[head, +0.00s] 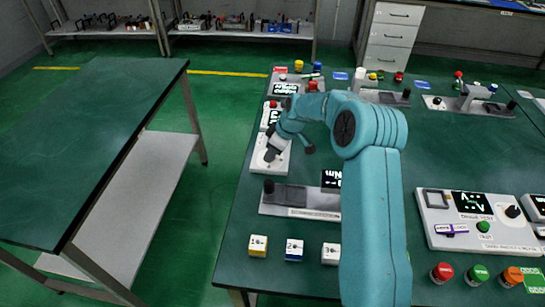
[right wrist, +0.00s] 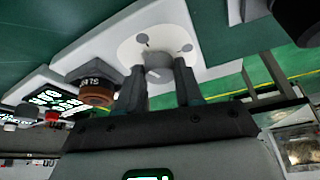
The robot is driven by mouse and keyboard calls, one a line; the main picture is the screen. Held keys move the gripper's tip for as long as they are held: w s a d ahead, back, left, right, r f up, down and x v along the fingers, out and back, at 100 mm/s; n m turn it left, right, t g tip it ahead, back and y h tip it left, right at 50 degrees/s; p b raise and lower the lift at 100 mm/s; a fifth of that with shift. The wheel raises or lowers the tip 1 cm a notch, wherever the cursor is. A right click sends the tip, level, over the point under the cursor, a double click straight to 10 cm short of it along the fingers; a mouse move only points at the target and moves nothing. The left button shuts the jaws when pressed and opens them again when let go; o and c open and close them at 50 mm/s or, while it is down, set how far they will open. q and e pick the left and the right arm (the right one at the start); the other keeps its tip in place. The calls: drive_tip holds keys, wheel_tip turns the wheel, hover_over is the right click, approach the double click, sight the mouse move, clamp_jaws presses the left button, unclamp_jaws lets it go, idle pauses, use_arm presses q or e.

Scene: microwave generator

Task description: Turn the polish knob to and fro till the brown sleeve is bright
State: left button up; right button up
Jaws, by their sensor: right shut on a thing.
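The polish knob (right wrist: 158,74) is a grey knob on a white round plate with small dark dots, seen in the right wrist view. My right gripper (right wrist: 160,92) is shut on it, one dark finger on each side. In the head view my right gripper (head: 271,152) reaches down over the white box (head: 259,165) at the table's left edge. The brown sleeve (right wrist: 97,95) shows in the right wrist view as a brown ring under a dark part lettered "SLEE", left of the fingers. It looks dull brown. I cannot make the sleeve out in the head view.
A grey device (head: 300,200) with a black knob stands nearer on the green table (head: 400,282). Small labelled cubes (head: 293,250) line the near edge. A console (head: 482,222) and coloured buttons (head: 478,274) are at right. A floor gap separates another table (head: 80,150) at left.

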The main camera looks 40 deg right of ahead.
drive_tip(key=shift+w+f+n+y+b, duration=0.15)
drive_tip(key=shift+n+y+b, duration=0.25)
drive_tip(key=shift+n, duration=0.5)
drive_tip(key=n+g, duration=0.1)
drive_tip(key=n, duration=0.1)
drive_tip(key=shift+n+y, duration=0.3)
drive_tip(key=shift+n, duration=0.1)
drive_tip(key=shift+w+d+r+n+g+y, duration=0.1)
drive_tip(key=shift+n+g+y, duration=0.05)
drive_tip(key=shift+n, duration=0.45)
drive_tip(key=shift+r+n+g+y, duration=0.1)
drive_tip(key=shift+n+g+y, duration=0.05)
drive_tip(key=shift+n, duration=0.45)
use_arm(q)
drive_tip(key=shift+p, duration=0.75)
use_arm(e)
drive_tip(key=shift+n+g, duration=0.4)
drive_tip(key=shift+n, duration=0.7)
drive_tip(key=shift+f+y, duration=0.1)
drive_tip(key=shift+y, duration=0.2)
drive_tip(key=o, duration=1)
drive_tip(key=shift+w, duration=0.1)
drive_tip(key=shift+o, duration=0.2)
